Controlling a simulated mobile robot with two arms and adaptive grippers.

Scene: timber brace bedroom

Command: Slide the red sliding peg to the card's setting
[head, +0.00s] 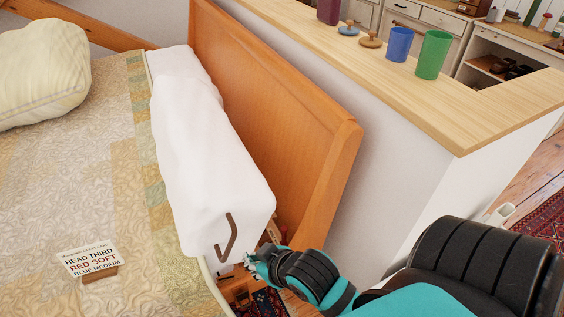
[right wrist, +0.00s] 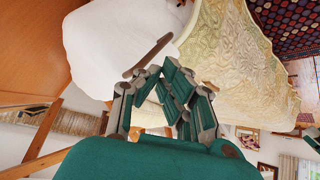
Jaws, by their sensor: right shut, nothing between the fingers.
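The card (head: 93,261) stands on the bed in the head view and reads "HEAD THIRD", "RED SOFT", "BLUE MEDIUM". I cannot make out the red sliding peg for sure; a small reddish patch (head: 272,231) shows between the white bolster and the headboard, partly hidden. My right gripper (head: 256,266) is at the near end of the white bolster (head: 205,150), below and right of a brown bent strip (head: 229,238) on it. In the right wrist view my right gripper's fingers (right wrist: 160,82) are together and empty, close to the brown strip (right wrist: 148,57). My left gripper does not show.
The wooden headboard (head: 290,85) rises right of the bolster. Behind it a half wall with a wooden top (head: 465,125) carries a blue cup (head: 399,44) and a green cup (head: 433,55). A pillow (head: 42,72) lies on the patterned bedspread (head: 70,170).

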